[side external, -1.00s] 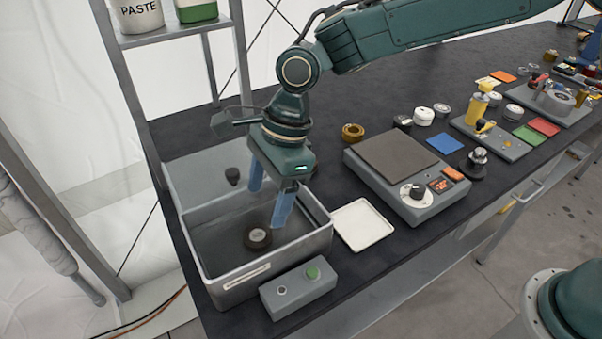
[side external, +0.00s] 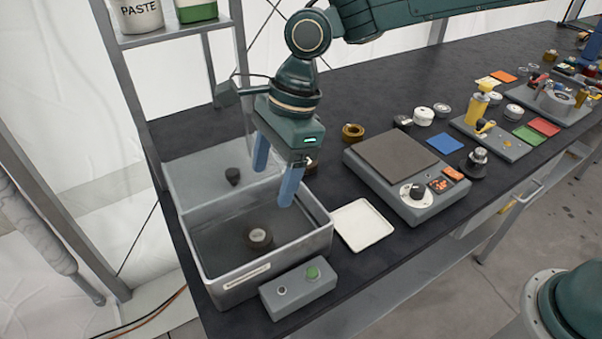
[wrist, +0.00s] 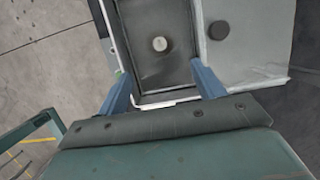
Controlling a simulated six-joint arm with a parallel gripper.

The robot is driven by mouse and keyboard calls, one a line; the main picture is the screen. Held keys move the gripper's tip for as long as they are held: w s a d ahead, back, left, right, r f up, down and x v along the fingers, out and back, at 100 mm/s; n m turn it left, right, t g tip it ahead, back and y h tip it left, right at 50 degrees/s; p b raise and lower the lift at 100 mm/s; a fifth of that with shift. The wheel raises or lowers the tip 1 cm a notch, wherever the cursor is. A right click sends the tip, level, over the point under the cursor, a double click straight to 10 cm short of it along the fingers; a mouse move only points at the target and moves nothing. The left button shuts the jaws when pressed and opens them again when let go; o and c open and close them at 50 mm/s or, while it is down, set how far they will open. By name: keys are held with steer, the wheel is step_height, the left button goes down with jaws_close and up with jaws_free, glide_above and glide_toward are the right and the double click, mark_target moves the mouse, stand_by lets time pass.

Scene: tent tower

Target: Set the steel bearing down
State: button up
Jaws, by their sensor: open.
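In the wrist view the bearing (wrist: 160,44) shows inside the tank, beyond my fingertips. My gripper (side external: 274,178) hangs above the tank with its two blue fingers spread and nothing between them. In the wrist view the gripper's fingers (wrist: 157,80) stand apart to either side of the tank. The bearing is apart from both fingers.
A grey lid (side external: 205,172) with a dark knob adjoins the tank's back. A control box (side external: 298,289) with a green button stands in front. A white tray (side external: 362,225) and a hotplate-like device (side external: 395,165) lie to the right. A shelf post (side external: 223,70) rises at the back left.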

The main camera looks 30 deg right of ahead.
steer(key=s+d+r+n+t, duration=0.1)
steer(key=s+d+r+n, duration=0.15)
steer(key=d, duration=0.35)
steer(key=s+d+r+n+t+h, duration=0.1)
steer(key=s+d+r+n, duration=0.2)
steer(key=d, duration=0.4)
steer(key=s+d+r+n+t, duration=0.1)
steer(key=s+d+r+n, duration=0.15)
steer(key=d+r, duration=0.3)
steer(key=s+d+f+n+t+h, duration=0.2)
steer(key=s+d+f+n, duration=0.1)
steer(key=s+d+n, duration=0.7)
steer(key=s+d, duration=0.3)
steer(key=s, duration=0.1)
steer(key=shift+d+t, duration=0.25)
steer(key=shift+t, duration=0.05)
steer(key=shift+c, duration=0.5)
